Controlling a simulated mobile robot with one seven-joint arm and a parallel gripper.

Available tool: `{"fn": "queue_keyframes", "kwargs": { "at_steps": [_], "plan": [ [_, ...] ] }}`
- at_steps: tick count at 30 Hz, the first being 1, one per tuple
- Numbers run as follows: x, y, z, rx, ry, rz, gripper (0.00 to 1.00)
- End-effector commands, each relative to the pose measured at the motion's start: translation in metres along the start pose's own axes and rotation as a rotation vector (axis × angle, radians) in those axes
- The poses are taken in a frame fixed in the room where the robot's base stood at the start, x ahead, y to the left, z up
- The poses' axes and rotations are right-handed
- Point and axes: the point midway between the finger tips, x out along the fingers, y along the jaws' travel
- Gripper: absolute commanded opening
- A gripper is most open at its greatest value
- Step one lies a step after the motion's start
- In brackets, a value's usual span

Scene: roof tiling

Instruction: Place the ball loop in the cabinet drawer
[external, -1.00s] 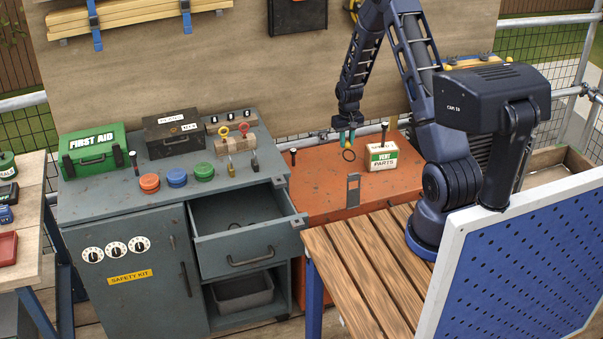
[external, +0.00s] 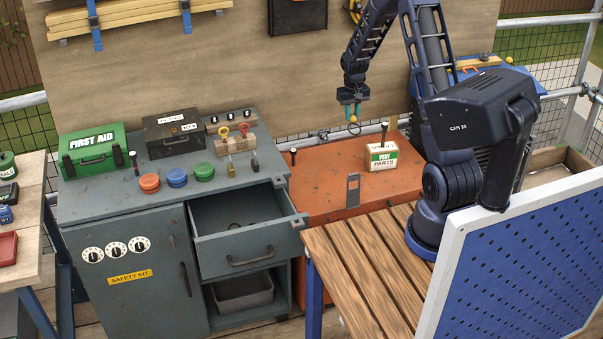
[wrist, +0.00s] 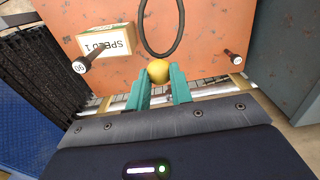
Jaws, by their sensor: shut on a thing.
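The ball loop has a yellow ball (wrist: 158,71) and a dark cord loop (wrist: 161,42). In the wrist view the ball sits between the teal fingertips of my gripper (wrist: 160,88), with the cord extending past them. In the external view my gripper (external: 352,108) is shut on the ball (external: 353,119), raised above the orange cabinet's back edge. The cord is hard to make out there. The grey cabinet (external: 120,210) is to the left, its top drawer (external: 248,250) pulled open.
The orange top (external: 330,185) bears a parts box (external: 383,157) and upright dark-topped pegs. The grey top holds a green first aid box (external: 92,150), a dark box (external: 175,138), round coloured pieces and padlocks. A slatted wooden table (external: 365,260) stands in front.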

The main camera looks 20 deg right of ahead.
Motion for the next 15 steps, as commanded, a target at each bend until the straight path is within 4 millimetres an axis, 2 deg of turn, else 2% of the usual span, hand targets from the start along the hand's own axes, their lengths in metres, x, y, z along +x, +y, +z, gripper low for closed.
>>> {"fn": "queue_keyframes", "kwargs": {
  "at_steps": [1, 9, 15],
  "plan": [
    [-0.020, 0.000, -0.001, 0.000, 0.006, 0.000, 0.01],
    [-0.116, 0.001, -0.001, 0.000, 0.006, 0.000, 0.01],
    [-0.177, 0.001, -0.001, 0.000, 0.005, 0.000, 0.01]
  ]
}}
